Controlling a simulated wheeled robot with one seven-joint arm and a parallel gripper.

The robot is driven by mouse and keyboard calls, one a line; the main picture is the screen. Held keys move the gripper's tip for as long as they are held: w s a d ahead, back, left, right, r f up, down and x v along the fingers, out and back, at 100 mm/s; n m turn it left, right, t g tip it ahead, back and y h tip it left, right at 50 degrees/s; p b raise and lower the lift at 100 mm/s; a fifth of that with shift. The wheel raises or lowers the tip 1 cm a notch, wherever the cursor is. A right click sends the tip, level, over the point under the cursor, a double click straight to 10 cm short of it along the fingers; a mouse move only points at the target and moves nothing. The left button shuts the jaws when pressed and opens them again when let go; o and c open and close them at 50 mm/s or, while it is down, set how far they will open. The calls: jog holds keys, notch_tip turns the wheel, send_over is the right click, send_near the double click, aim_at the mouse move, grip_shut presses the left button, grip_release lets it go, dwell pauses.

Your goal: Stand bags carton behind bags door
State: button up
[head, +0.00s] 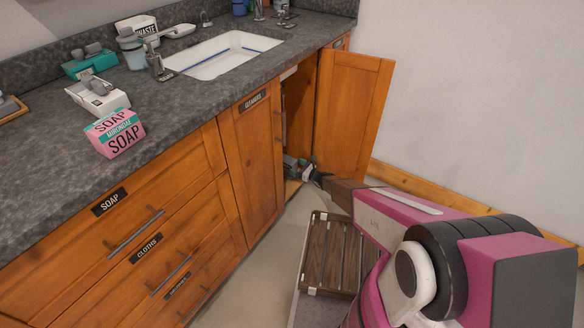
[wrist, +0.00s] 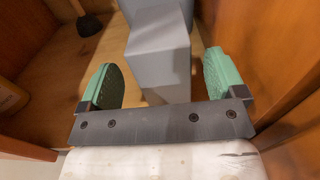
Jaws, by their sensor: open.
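The open cupboard door (head: 352,115) at the right end of the counter is swung wide; no readable BAGS label shows. My gripper (head: 303,168) is low inside that cupboard, partly hidden by my arm and the cupboard's edge. In the wrist view my gripper (wrist: 163,80) is open, its green pads apart. A plain grey blocky thing (wrist: 160,65) stands between and beyond the pads, on or above the wooden cupboard floor. No marking shows on it, so I cannot tell whether it is the bags carton. Contact with the pads is not clear.
A CLEANERS door (head: 252,155) is shut beside the opening. A pink SOAP carton (head: 115,133) stands on the counter (head: 190,85) near the sink (head: 222,54). A dark round thing (wrist: 88,25) is deeper in the cupboard. A slatted wooden rack (head: 330,250) shows beside my arm.

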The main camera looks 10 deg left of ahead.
jog(key=v, duration=0.2)
jog(key=shift+s+d, duration=0.15)
jog(key=shift+d, duration=0.1)
jog(key=s+d+r+n+g+h, duration=0.3)
jog(key=s+d+r+n, duration=0.35)
jog(key=r, duration=0.25)
jog(key=s+d+r+n+g+h, duration=0.2)
jog(key=s+d+r+n+g, duration=0.35)
jog(key=r, duration=0.45)
jog(key=s+d+r+n+h, duration=0.3)
jog(key=s+d+r+h, duration=0.1)
jog(key=d, duration=0.4)
jog(key=s+d+r+n+t+h, duration=0.1)
jog(key=s+d+r+n+h, duration=0.2)
jog(key=s+d+r, duration=0.3)
jog(key=s+d+r+n+h, duration=0.4)
jog(key=s+d+r, duration=0.1)
jog(key=d, duration=0.5)
jog(key=shift+s+d+r+t+h, duration=0.15)
jog(key=shift+s+r+t+h, duration=0.15)
jog(key=shift+r, duration=0.5)
